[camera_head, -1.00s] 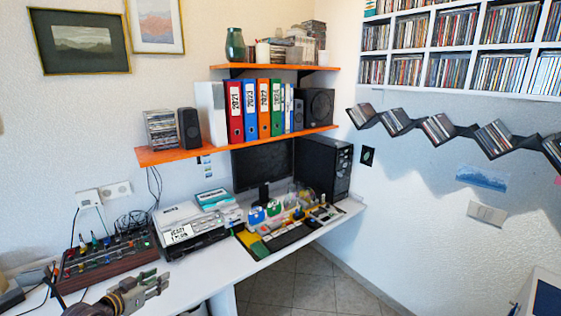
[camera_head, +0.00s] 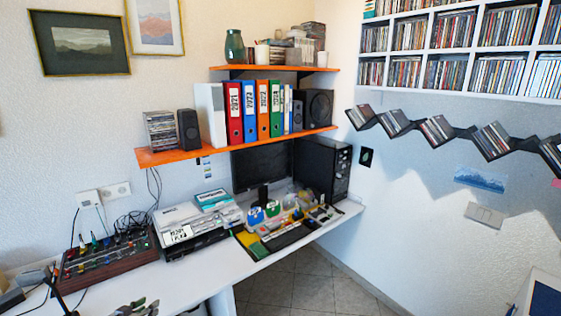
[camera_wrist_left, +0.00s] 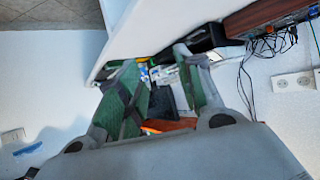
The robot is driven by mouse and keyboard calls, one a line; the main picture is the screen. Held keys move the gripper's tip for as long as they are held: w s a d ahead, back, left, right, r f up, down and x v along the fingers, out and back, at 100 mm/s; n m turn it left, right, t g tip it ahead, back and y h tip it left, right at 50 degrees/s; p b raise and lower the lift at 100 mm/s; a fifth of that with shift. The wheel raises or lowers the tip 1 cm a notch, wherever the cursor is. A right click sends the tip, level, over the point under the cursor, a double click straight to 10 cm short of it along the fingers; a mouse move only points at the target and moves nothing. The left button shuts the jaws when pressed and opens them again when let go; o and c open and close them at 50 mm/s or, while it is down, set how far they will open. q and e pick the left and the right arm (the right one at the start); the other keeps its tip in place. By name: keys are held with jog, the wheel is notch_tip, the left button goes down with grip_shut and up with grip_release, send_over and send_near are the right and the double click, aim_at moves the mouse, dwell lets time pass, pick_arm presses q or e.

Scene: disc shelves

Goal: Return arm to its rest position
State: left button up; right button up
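My left gripper (camera_head: 138,308) shows only as fingertips at the bottom edge of the head view, in front of the white desk (camera_head: 205,271). In the left wrist view my left gripper (camera_wrist_left: 158,72) has two green-padded fingers standing apart, with a gap between them. Nothing is held between the fingers; the desk items seen through the gap are farther off. The rest of my left arm is out of the head view. My right gripper is not in view.
A mixer with a wooden side (camera_head: 105,265) sits at the left of the desk, with cables behind it. Orange shelves (camera_head: 160,157) hang above. Tiled floor (camera_head: 312,290) is clear.

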pick_arm(q)
jog(key=s+f+g+y+p, duration=0.1)
jog(key=s+f+g, duration=0.1)
jog(key=s+f, duration=0.65)
jog(key=s+f+n+g+y+p, duration=0.1)
jog(key=s+f, duration=0.4)
jog(key=f, duration=0.7)
jog(key=s+f+g, duration=0.2)
jog(key=s+f, duration=0.4)
jog(key=f, duration=0.4)
jog(key=s+d+f+g+p, duration=0.1)
jog(key=s+d+f, duration=0.4)
jog(key=s, duration=0.5)
jog(key=s+d+f+m+g, duration=0.1)
jog(key=s+d+f+g, duration=0.2)
jog(key=s, duration=0.8)
jog(key=s+d+f+g+p, duration=0.1)
jog(key=s+d+f+g, duration=0.1)
jog(key=s+d+f, duration=0.5)
jog(key=s+d, duration=0.3)
jog(key=shift+s+d+m+h+p, duration=0.15)
jog(key=shift+s+m+h+p, duration=0.15)
jog(key=shift+s+m+p, duration=0.1)
jog(key=shift+s, duration=0.1)
